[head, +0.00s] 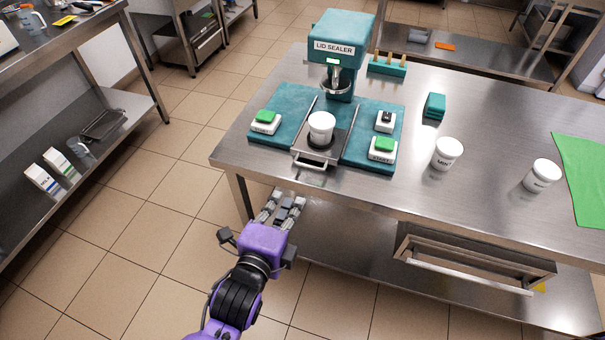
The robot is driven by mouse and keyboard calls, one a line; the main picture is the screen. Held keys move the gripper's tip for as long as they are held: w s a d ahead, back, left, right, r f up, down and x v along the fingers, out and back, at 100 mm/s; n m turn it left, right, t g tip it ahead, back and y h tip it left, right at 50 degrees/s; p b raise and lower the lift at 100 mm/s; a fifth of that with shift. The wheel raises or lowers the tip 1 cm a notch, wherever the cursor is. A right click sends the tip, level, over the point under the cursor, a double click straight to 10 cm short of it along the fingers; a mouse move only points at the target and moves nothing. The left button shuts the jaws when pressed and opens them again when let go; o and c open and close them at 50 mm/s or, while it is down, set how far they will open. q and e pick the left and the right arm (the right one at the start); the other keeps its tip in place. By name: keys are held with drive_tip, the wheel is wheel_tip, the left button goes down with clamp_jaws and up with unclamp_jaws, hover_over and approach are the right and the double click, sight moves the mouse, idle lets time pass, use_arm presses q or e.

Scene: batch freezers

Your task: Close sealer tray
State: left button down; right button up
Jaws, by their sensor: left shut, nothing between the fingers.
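The teal lid sealer (341,52) stands on the steel table. Its metal tray (318,153) is slid out toward the table's front edge, with a bar handle (310,163) at its front. A white tub (321,126) stands upright on the tray, in front of the sealing head. My left gripper (286,202) is shut and empty, in front of the table edge and below the tray handle in the picture. My right gripper is not in view.
Green-topped buttons (382,149) and (265,118) flank the tray on the teal base. White tubs (447,153) and (542,175) stand to the right, near a green mat (583,178). A drawer (473,262) hangs under the table. Floor is clear left of the table.

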use_arm(q)
approach(316, 139)
wheel_tip(316, 139, down, 3)
drive_tip(key=s, duration=0.3)
drive_tip(key=shift+w+a, duration=0.25)
drive_tip(key=shift+w, duration=0.55)
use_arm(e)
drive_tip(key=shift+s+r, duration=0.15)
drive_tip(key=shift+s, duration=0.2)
use_arm(q)
drive_tip(key=x, duration=0.4)
drive_tip(key=r+b+x, duration=0.1)
drive_tip(key=x, duration=0.4)
drive_tip(key=r+b+x, duration=0.1)
drive_tip(key=x, duration=0.3)
drive_tip(key=shift+w+d+r, duration=0.2)
drive_tip(key=shift+w, duration=0.2)
drive_tip(key=shift+r, duration=0.2)
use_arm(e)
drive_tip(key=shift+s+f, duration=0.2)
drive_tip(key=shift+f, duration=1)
use_arm(q)
drive_tip(key=shift+r, duration=0.1)
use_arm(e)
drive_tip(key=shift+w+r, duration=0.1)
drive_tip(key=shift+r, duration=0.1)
